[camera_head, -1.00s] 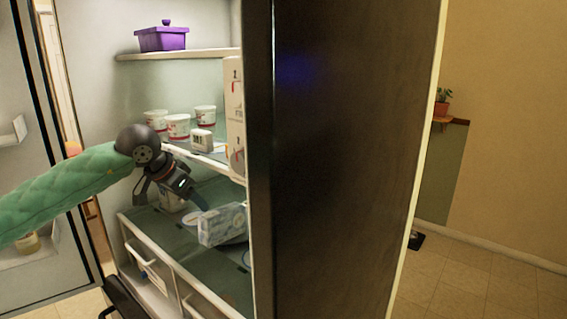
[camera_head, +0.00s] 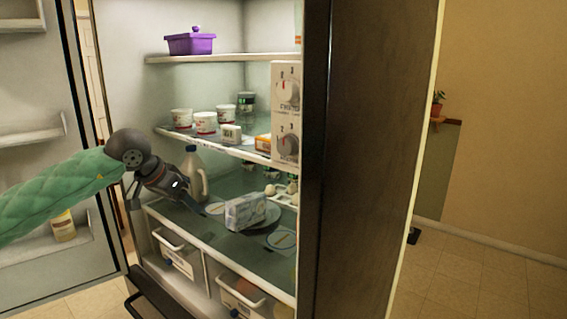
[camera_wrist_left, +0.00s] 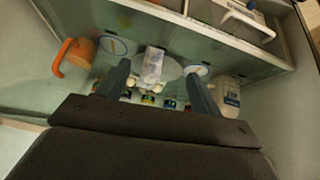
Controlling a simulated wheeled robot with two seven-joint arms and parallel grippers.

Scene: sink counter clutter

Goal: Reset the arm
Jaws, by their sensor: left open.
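My left arm, in a green quilted sleeve, reaches from the left into the open fridge. Its gripper (camera_head: 200,208) is over the lower glass shelf, left of a white and blue box (camera_head: 245,212). In the left wrist view my left gripper (camera_wrist_left: 159,70) has its fingers spread apart, with nothing held between them. The box (camera_wrist_left: 152,65) shows beyond and between the fingers, lying on a round plate (camera_wrist_left: 173,69). A gap between the fingers and the box cannot be measured. My right gripper is not in view.
A milk jug (camera_head: 196,170) stands behind my left gripper. Several cups (camera_head: 205,122) stand on the shelf above. An orange mug (camera_wrist_left: 76,53) shows in the wrist view. The open door (camera_head: 40,130) is at left, the fridge side (camera_head: 365,150) at right.

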